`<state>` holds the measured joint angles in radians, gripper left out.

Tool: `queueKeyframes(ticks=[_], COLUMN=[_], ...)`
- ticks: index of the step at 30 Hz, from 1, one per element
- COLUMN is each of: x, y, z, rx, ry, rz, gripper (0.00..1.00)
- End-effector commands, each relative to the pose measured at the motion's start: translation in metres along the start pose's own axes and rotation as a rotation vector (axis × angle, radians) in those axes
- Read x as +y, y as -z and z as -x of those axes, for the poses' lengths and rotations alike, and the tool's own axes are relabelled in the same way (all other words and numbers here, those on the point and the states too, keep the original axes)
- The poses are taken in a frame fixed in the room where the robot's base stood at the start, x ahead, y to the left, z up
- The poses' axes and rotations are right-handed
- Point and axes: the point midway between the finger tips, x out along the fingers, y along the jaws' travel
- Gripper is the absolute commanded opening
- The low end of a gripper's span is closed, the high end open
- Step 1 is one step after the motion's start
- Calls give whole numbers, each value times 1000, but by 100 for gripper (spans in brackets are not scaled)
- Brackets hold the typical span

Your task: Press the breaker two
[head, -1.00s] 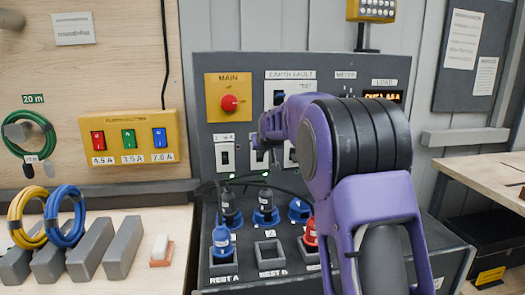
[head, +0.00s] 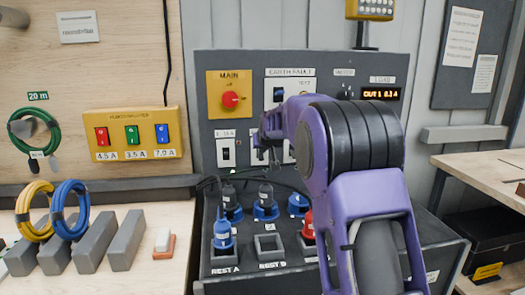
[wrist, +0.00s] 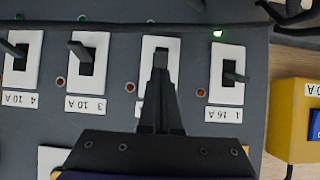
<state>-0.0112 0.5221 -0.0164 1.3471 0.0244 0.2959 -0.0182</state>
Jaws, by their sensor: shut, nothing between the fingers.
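Breaker two is the white plate (wrist: 173,55) second from the right in the wrist view, between breaker one (wrist: 228,70) and breaker three (wrist: 87,60). My gripper (wrist: 160,62) is shut and empty, its fingertips over the middle of breaker two's plate. The fingers hide its lever and most of its label, and I cannot tell whether they touch the lever. In the head view my gripper (head: 264,148) is in front of the breaker row, right of breaker one (head: 226,152), and largely covers breaker two.
A lamp (wrist: 218,33) by breaker one glows green; the one by breaker two looks dark. A black cable (wrist: 130,27) crosses the panel. Plugs such as the blue one (head: 222,238) stand below. A red main knob (head: 231,99) and a load display (head: 381,94) sit above.

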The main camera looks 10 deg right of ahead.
Motion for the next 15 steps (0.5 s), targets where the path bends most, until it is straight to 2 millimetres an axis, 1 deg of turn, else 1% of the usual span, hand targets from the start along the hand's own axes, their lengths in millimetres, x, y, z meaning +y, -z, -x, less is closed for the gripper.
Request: queueKeyframes(ticks=[1,3,15], x=[0,0,0], y=[4,6,8], z=[3,4,6], rx=[1,1,1], ry=[0,0,0], rz=[0,0,0], gripper=[0,0,0])
